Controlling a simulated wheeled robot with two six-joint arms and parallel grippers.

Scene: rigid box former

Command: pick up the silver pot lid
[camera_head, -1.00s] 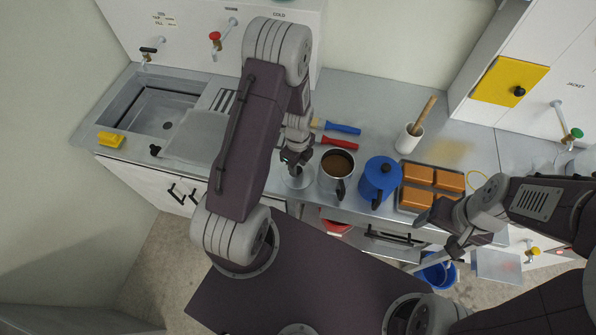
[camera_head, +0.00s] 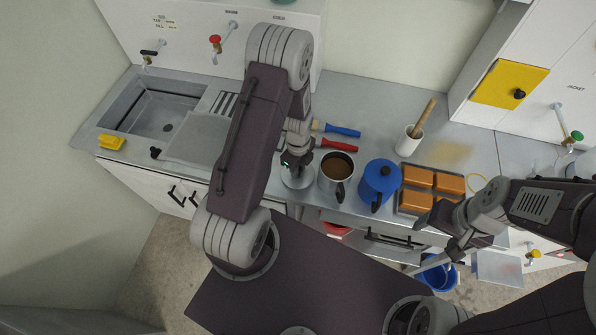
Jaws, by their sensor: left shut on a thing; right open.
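The silver pot lid (camera_head: 298,181) is a round, shiny disc on the counter, left of the steel pot with brown contents (camera_head: 338,176). My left gripper (camera_head: 291,167) is directly above the lid and shut on it, apparently at its top; the gripper covers the grip itself. I cannot tell whether the lid is clear of the counter. My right gripper (camera_head: 447,246) is open and empty, in front of the counter at the right, away from the lid.
A blue pot (camera_head: 378,182) and a tray of orange blocks (camera_head: 417,200) stand right of the steel pot. Red-handled (camera_head: 338,145) and blue-handled (camera_head: 342,130) tools lie behind. A white cup (camera_head: 408,141) holds a wooden stick. The sink (camera_head: 165,112) is at left.

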